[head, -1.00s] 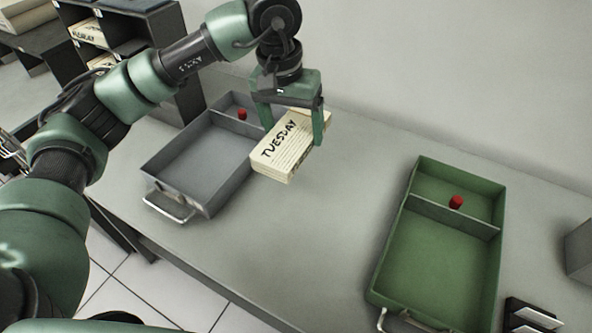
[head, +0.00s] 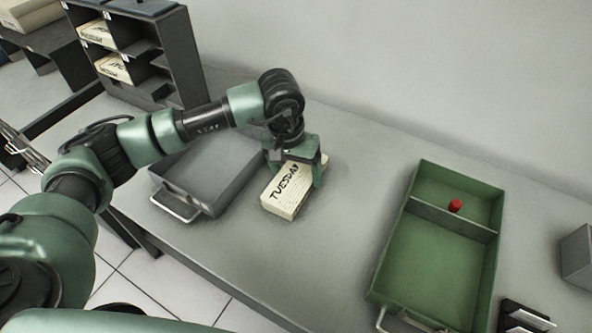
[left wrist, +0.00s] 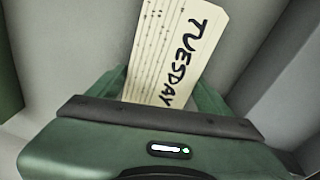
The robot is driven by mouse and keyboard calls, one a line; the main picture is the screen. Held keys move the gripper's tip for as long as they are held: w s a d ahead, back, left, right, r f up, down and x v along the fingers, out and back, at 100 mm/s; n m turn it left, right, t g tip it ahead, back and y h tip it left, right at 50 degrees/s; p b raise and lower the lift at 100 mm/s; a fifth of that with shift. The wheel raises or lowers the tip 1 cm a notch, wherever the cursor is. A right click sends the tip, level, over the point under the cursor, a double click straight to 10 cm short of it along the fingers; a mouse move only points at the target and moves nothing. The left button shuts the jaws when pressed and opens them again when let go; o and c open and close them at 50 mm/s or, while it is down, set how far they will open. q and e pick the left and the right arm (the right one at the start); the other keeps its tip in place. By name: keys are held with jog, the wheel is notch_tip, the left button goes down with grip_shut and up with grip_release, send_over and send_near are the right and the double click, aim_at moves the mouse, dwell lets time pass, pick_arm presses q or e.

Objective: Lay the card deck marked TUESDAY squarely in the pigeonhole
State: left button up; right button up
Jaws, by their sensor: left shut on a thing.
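The TUESDAY deck (head: 287,196) is a cream block of cards with its name in black on the top face. My left gripper (head: 296,172) is shut on it, with a green finger on either side. The deck is over or on the table just right of the grey tray; I cannot tell if it touches the table. In the left wrist view the deck (left wrist: 172,50) sticks out from the jaws, lettering facing the camera. The dark pigeonhole rack (head: 183,62) stands at the back left, with cream decks in some openings and other openings empty. My right gripper is out of view.
The grey tray (head: 205,205) lies left of the deck, partly behind my arm. A green tray (head: 425,270) with a red knob (head: 455,206) is at right. A grey box (head: 578,255) stands at the far right.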

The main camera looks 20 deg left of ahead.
pick_arm(q)
jog(key=shift+f, duration=0.1)
jog(key=o, duration=2)
